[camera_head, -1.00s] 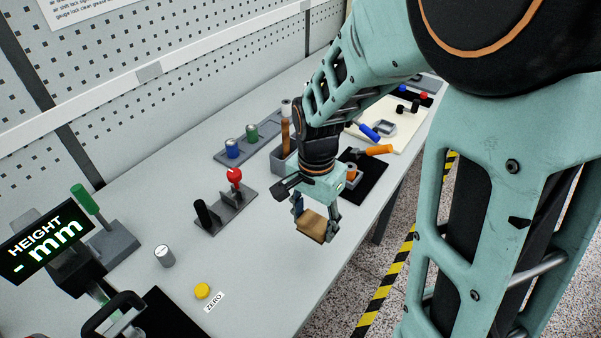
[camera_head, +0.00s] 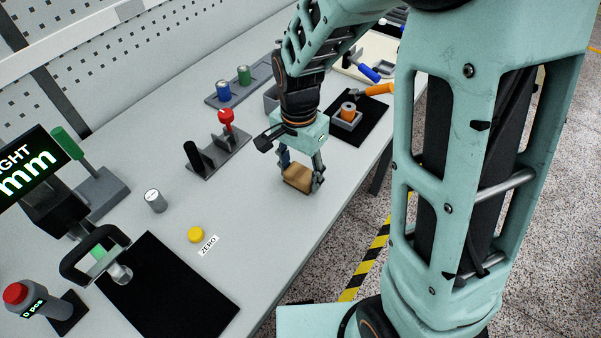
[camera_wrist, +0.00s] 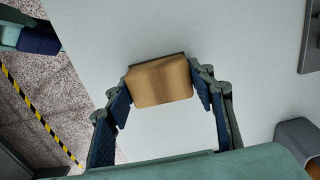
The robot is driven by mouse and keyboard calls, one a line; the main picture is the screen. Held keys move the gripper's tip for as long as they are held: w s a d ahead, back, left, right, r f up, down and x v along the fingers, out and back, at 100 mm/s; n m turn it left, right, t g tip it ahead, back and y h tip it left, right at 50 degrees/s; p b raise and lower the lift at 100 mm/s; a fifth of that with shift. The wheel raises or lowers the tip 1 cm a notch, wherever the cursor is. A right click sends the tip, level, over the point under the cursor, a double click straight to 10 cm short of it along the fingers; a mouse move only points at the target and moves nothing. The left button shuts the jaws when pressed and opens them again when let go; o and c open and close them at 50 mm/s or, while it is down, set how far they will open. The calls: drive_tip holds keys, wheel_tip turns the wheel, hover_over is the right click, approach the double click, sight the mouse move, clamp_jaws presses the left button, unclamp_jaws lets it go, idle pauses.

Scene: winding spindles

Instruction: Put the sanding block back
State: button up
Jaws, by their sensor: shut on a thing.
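The sanding block (camera_head: 298,177) is a tan-brown block with a darker edge along one side. My gripper (camera_head: 301,176) is shut on it, one finger on each side, and points down over the grey bench near its front edge. In the wrist view the block (camera_wrist: 160,82) sits between the blue-padded fingertips of my gripper (camera_wrist: 161,84). I cannot tell whether the block touches the bench or is just above it.
A black mat (camera_head: 362,122) holds a grey box with an orange thing. A grey stand with a red knob (camera_head: 226,116) is left of my gripper. A yellow button (camera_head: 196,234), a grey cylinder (camera_head: 155,200) and a large black mat (camera_head: 170,284) lie nearer. Bare bench surrounds the block.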

sight(300, 172)
drive_tip(key=o, duration=1.1)
drive_tip(key=shift+f, duration=0.15)
drive_tip(key=shift+o, duration=0.2)
wheel_tip(300, 172, up, 12)
drive_tip(key=p, duration=0.1)
drive_tip(key=shift+r, duration=0.2)
drive_tip(key=shift+w+a, duration=0.1)
